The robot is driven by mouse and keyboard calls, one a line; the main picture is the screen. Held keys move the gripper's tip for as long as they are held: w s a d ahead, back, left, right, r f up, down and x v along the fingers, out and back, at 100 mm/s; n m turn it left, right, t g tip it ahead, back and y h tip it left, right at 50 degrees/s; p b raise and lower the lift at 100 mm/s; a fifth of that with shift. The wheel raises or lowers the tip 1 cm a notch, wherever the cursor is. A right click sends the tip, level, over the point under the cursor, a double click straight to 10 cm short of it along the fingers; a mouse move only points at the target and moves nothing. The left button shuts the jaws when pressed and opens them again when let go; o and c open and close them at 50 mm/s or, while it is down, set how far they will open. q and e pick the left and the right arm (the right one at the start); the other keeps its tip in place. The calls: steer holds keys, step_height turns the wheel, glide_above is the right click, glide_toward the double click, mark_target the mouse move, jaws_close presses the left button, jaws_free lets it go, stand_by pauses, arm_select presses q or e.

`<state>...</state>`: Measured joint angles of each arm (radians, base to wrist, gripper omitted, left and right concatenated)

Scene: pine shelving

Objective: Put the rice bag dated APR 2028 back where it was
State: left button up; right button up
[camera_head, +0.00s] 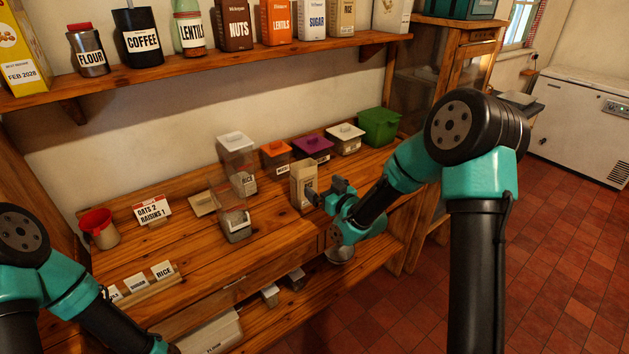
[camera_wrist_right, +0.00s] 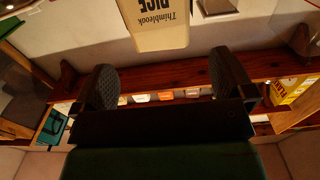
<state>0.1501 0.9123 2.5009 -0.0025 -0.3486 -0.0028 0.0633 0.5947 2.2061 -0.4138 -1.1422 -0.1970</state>
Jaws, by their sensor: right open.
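A cream rice bag (camera_head: 299,184) stands upright on the wooden worktop. In the right wrist view the rice bag (camera_wrist_right: 158,24) appears upside down, with "Thimblenook RICE" on it; no date on it is readable. My right gripper (camera_head: 325,200) is close beside the bag, at its right. In the wrist view the right gripper (camera_wrist_right: 168,82) has its fingers spread, with the bag ahead between their directions and not clamped. A second cream bag (camera_head: 342,18) with a partly readable label stands on the upper shelf. My left gripper is outside the view.
The upper shelf (camera_head: 200,66) holds a yellow box (camera_head: 22,48) marked FEB 2028, jars and other bags. Clear containers (camera_head: 238,160) stand left of the bag. Lidded tubs (camera_head: 312,148) and a green bin (camera_head: 379,127) line the back. The worktop's front middle is mostly clear.

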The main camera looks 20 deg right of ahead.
steer(key=shift+v, duration=0.8)
steer(key=s+f+g, duration=0.1)
steer(key=f, duration=0.2)
steer(key=s+f+m+g, duration=0.1)
steer(key=f, duration=0.2)
steer(key=s+f+g+h, duration=0.1)
steer(key=f, duration=0.2)
steer(key=shift+a+f, duration=0.25)
steer(key=shift+a, duration=0.05)
steer(key=s+a+f+m+g, duration=0.1)
steer(key=s+f+m+g, duration=0.1)
steer(key=s+f+g, duration=0.4)
steer(key=s+a+f+m+g, duration=0.2)
steer(key=s+f+g, duration=0.5)
steer(key=s+f, duration=0.9)
steer(key=s, duration=0.5)
steer(key=shift+f+m+h, duration=0.15)
steer(key=shift+m+h, duration=0.15)
steer(key=shift+h, duration=0.1)
